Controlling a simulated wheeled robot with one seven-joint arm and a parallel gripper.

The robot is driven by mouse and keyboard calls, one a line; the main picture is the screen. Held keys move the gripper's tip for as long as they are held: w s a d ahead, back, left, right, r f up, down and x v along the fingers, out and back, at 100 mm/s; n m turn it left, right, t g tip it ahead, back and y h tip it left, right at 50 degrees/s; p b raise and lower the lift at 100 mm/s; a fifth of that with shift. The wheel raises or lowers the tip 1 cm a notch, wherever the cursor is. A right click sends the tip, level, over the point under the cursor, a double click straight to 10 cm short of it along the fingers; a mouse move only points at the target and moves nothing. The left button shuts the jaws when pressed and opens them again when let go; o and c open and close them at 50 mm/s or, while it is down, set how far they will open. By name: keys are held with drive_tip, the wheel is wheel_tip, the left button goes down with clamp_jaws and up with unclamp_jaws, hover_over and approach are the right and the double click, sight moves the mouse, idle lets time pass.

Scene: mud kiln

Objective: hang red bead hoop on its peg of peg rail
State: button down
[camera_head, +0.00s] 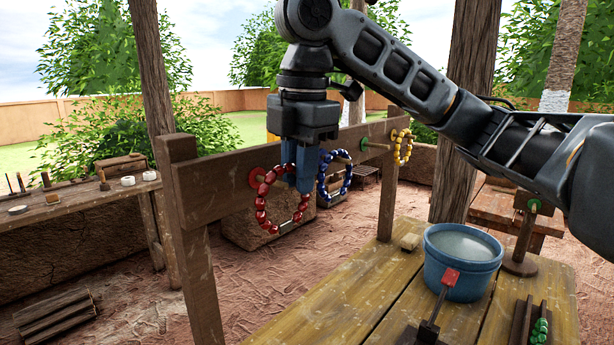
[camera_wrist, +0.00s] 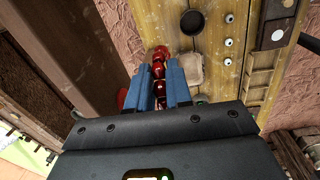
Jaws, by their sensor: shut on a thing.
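The red bead hoop (camera_head: 262,214) hangs from my gripper (camera_head: 304,182), in front of the left part of the wooden peg rail (camera_head: 215,190). My blue fingers are shut on its upper right side. In the wrist view, red beads (camera_wrist: 158,70) show between the fingertips (camera_wrist: 159,82). A red disc (camera_head: 255,178) on the rail, seemingly the red peg's base, shows at the hoop's upper left edge; it also shows beside the left finger in the wrist view (camera_wrist: 122,97). The peg itself is hidden, and I cannot tell whether the hoop is around it.
A blue bead hoop (camera_head: 322,186) and a yellow bead hoop (camera_head: 398,149) hang farther along the rail. A green peg (camera_head: 365,145) between them is bare. A wooden table (camera_head: 345,305) in front holds a blue bucket (camera_head: 455,275) and a rack with green beads (camera_head: 541,329).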

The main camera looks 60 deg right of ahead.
drive_tip(key=shift+w+d+f, duration=0.1)
drive_tip(key=shift+w+d, duration=0.05)
drive_tip(key=shift+w, duration=0.5)
drive_tip(key=shift+w+d+f, duration=0.15)
drive_tip(key=shift+w+f, duration=0.2)
drive_tip(key=shift+w, duration=0.15)
drive_tip(key=c, duration=1)
unclamp_jaws()
drive_tip(key=shift+o, duration=0.2)
wheel_tip(320, 180, up, 8)
drive_tip(key=shift+s+f, duration=0.15)
drive_tip(key=shift+s, duration=0.15)
drive_tip(key=shift+s, duration=0.1)
